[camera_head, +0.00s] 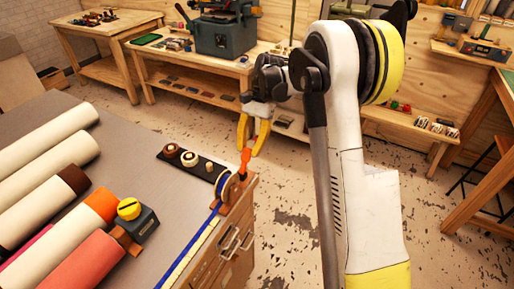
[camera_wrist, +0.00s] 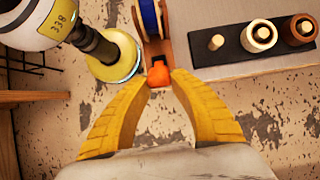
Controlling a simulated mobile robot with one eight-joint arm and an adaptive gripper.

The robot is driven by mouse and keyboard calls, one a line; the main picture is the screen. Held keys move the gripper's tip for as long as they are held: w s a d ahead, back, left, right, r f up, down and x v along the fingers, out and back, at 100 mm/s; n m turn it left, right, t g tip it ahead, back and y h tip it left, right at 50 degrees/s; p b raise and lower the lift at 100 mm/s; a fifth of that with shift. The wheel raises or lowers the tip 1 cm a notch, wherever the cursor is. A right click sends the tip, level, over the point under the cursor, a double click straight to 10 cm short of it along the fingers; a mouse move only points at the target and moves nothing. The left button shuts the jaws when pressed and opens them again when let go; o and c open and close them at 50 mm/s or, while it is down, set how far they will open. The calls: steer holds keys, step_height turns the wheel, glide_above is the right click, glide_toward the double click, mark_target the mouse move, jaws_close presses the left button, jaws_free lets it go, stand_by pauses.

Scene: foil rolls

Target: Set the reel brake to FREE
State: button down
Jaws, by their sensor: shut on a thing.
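The reel brake's orange lever (camera_head: 244,161) stands up at the table's corner beside the blue-edged reel (camera_head: 225,186). In the wrist view the lever's orange knob (camera_wrist: 158,76) sits between my fingertips, with its wooden bracket (camera_wrist: 159,50) and the reel (camera_wrist: 149,18) behind. My gripper (camera_head: 250,150), with yellow fingers, comes down from above and is shut on the knob; it also shows in the wrist view (camera_wrist: 158,81). I cannot read any FREE marking in either view.
A black rack (camera_head: 205,169) with small spools lies beside the reel. Several large rolls (camera_head: 50,165) and a dark box with a yellow knob (camera_head: 137,221) are on the grey table (camera_head: 125,130). A workbench (camera_head: 160,60) stands behind. The floor right of the table is open.

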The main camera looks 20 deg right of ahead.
steer(key=shift+d+f, duration=0.1)
steer(key=shift+f, duration=0.05)
stand_by(0.4)
steer(key=c, duration=1.1)
jaws_free()
step_height(320, 180, up, 10)
steer(key=shift+r, duration=0.1)
